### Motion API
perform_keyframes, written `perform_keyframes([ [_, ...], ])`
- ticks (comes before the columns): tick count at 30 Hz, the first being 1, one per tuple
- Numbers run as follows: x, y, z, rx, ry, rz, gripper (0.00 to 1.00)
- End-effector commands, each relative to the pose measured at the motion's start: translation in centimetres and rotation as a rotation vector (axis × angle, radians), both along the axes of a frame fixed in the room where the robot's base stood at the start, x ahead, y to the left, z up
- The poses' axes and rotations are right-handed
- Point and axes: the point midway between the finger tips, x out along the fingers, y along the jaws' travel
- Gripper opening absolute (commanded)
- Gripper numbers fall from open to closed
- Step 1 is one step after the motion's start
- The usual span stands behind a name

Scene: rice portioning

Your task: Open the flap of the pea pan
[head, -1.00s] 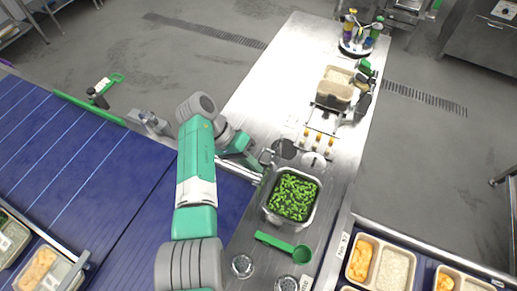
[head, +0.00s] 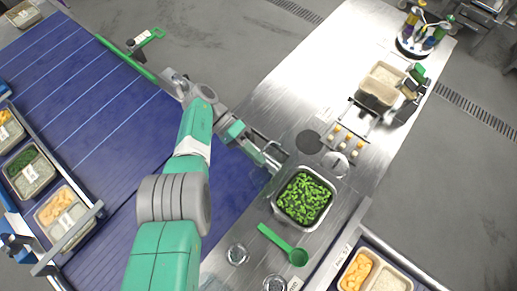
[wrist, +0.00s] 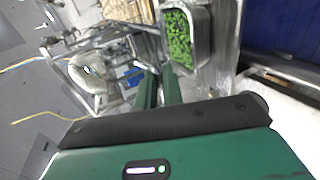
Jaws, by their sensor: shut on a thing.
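The pea pan (head: 279,214), a square metal pan full of green peas, stands on the steel counter. It also shows at the top of the wrist view (wrist: 206,50). My gripper (head: 272,164) is at the pan's upper left corner in the head view. In the wrist view its two green fingers (wrist: 158,72) are close together, beside the pan. They appear shut on the thin flap of the pan, though the gripped part is small and hard to make out. The peas are uncovered from above in the head view.
A green scoop (head: 298,257) lies below the pan with small glass bowls (head: 237,254) nearby. A dark disc (head: 309,142) and a metal lid (head: 335,164) lie above it. A blue conveyor (head: 100,110) is left; filled trays (head: 378,273) are at lower right.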

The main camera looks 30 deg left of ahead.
Motion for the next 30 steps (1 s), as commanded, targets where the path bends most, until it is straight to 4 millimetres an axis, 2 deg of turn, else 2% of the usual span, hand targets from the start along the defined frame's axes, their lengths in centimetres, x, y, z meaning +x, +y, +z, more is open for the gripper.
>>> perform_keyframes([
  [6,-0.1,0.0,-0.1,0.0,0.001,0.0,0.0],
  [7,-0.1,0.0,-0.1,0.0,0.001,0.0,0.1],
  [10,0.0,0.0,-0.1,0.0,0.001,0.0,0.3],
  [20,0.0,0.0,0.6,0.001,0.0,0.0,0.31],
  [23,0.1,-0.2,2.4,0.001,0.0,-0.003,0.31],
  [26,0.2,-0.4,5.2,0.001,0.0,-0.009,0.31],
  [27,-0.2,-0.4,4.0,0.009,0.004,-0.005,0.31],
  [30,-0.5,-1.0,3.9,0.015,0.003,-0.011,0.31],
])
